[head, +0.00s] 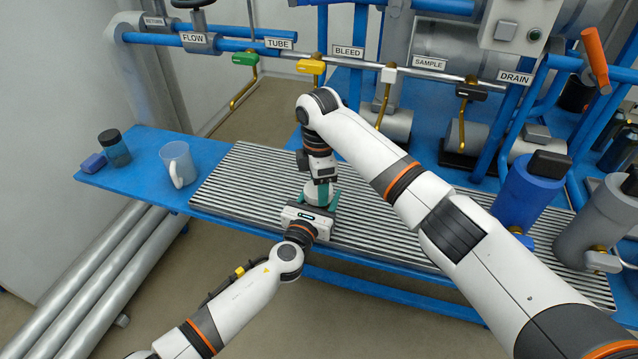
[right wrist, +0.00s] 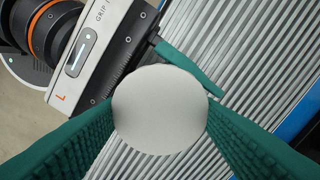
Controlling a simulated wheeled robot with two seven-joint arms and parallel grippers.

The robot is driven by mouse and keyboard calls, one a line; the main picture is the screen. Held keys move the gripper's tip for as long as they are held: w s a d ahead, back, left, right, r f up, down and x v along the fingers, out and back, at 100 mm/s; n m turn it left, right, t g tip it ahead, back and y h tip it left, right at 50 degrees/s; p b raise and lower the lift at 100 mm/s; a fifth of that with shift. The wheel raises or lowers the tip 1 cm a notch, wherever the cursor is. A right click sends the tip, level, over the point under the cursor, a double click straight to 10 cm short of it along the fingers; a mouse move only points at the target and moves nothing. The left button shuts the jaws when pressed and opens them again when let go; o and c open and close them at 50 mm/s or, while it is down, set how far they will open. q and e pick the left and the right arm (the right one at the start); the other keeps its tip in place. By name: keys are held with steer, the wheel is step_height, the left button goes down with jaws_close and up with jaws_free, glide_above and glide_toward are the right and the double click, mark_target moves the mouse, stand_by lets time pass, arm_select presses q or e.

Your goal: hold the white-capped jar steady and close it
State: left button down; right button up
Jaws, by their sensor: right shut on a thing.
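The white-capped jar (head: 320,196) stands on the ribbed grey mat, mostly hidden by my grippers in the head view. In the right wrist view its round white cap (right wrist: 160,110) fills the middle. My right gripper (head: 322,188) points down from above, its teal fingers (right wrist: 160,125) shut on the cap from both sides. My left gripper (head: 318,205) lies low and level at the jar's near side. One of its teal fingers (right wrist: 190,68) reaches past the jar below the cap; the other is hidden, so its grip cannot be told.
The ribbed mat (head: 245,180) lies on a blue bench. A blue bottle (head: 525,190) and a grey one (head: 597,220) stand right. Valved pipes run behind.

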steer(key=o, duration=0.8)
steer(key=shift+o, duration=0.6)
steer(key=shift+s+a, duration=0.1)
steer(key=shift+r, duration=2.3)
